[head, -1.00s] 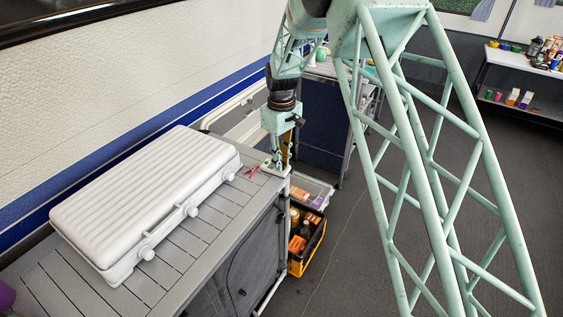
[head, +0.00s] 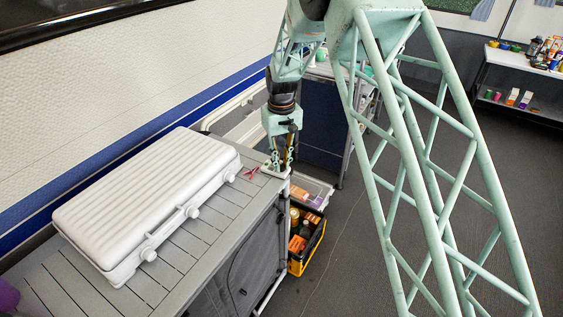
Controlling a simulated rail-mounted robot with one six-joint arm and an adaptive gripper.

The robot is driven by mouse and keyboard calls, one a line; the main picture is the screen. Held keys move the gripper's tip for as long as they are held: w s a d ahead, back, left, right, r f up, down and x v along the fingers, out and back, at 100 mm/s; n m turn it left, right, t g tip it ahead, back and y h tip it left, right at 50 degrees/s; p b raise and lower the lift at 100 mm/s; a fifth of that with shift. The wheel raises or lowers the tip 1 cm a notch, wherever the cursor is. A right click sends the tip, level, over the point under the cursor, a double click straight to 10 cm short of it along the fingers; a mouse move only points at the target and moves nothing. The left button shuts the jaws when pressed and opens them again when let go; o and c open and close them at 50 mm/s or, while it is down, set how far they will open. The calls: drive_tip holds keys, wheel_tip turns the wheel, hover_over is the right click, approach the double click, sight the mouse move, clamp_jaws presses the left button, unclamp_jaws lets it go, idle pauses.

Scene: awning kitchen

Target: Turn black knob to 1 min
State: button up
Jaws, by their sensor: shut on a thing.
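My gripper (head: 276,167) points straight down at the far right corner of the grey slatted table (head: 190,238). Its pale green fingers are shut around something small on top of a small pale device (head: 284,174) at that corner. The black knob itself is too small and too covered by the fingers to make out. No marks or minute numbers can be read from here.
A white ribbed case (head: 145,198) with round white knobs lies on the table, left of my gripper. A small red item (head: 250,173) lies just left of the fingers. A yellow-black crate (head: 318,245) with goods stands on the floor to the right.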

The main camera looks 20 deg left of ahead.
sight(282, 164)
drive_tip(key=shift+m+p, duration=0.4)
drive_tip(key=shift+m, duration=1.5)
drive_tip(key=o, duration=0.9)
wheel_tip(282, 164, up, 12)
drive_tip(key=shift+r, duration=0.1)
